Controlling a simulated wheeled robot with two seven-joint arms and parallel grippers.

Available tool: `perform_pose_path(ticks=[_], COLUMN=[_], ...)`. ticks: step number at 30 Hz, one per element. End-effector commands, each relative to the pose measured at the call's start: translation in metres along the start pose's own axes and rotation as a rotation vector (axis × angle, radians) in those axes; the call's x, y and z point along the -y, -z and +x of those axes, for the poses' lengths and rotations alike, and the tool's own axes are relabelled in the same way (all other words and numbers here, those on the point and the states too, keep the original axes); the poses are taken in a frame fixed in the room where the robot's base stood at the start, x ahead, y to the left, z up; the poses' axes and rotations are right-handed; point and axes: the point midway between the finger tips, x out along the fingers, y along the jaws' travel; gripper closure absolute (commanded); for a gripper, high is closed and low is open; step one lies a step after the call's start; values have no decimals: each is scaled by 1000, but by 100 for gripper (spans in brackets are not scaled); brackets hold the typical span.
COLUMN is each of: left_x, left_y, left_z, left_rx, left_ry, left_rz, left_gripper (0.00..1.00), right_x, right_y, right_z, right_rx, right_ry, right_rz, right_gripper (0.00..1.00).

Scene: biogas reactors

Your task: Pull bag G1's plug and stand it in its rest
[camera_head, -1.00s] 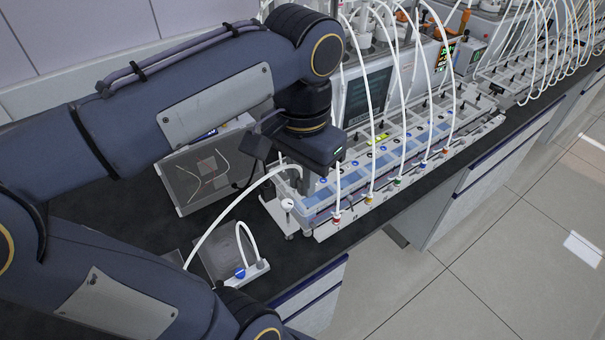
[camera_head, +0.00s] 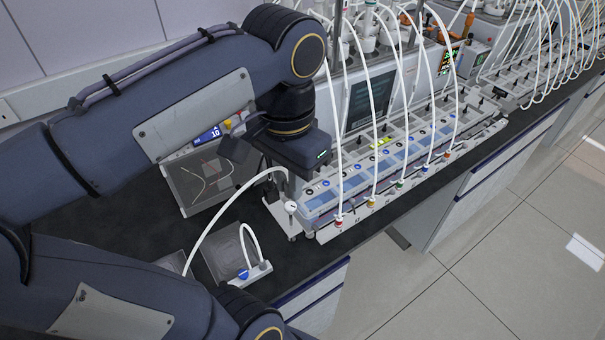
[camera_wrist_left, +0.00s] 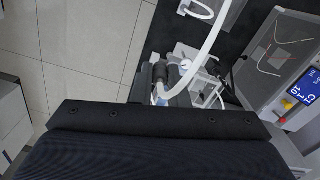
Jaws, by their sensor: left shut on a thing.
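My left gripper (camera_head: 290,172) hangs above the left end of the rack with blue channels (camera_head: 322,202), its fingers largely hidden in the head view. In the left wrist view its dark fingers (camera_wrist_left: 174,76) are shut around the plug end of a thick white tube (camera_wrist_left: 212,40). The plug itself is mostly hidden. In the head view this tube (camera_head: 207,226) arches from the lower left up to the gripper. A white stand with a round white knob (camera_head: 291,207) is just below the gripper. I cannot tell which bag is G1. My right gripper is not in view.
A flat bag (camera_head: 222,256) with a white block and blue fitting (camera_head: 243,273) lies near the counter edge. A grey tray (camera_head: 203,180) and blue display (camera_head: 209,135) are behind. White tubes with coloured plugs rise along the rack's front. Dark counter (camera_head: 125,222) is bare at left.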

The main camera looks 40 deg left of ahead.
Motion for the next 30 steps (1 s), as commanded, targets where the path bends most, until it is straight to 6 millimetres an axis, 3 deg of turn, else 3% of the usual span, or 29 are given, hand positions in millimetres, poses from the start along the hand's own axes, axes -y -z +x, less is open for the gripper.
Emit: perform_pose_path(ticks=[30], left_x=[47], left_y=[-91], left_z=[0], left_rx=[-2], left_ry=[0], left_rz=[-1], left_gripper=[100], right_x=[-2], right_y=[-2], right_z=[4], right_rx=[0], right_ry=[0], right_rz=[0], right_gripper=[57])
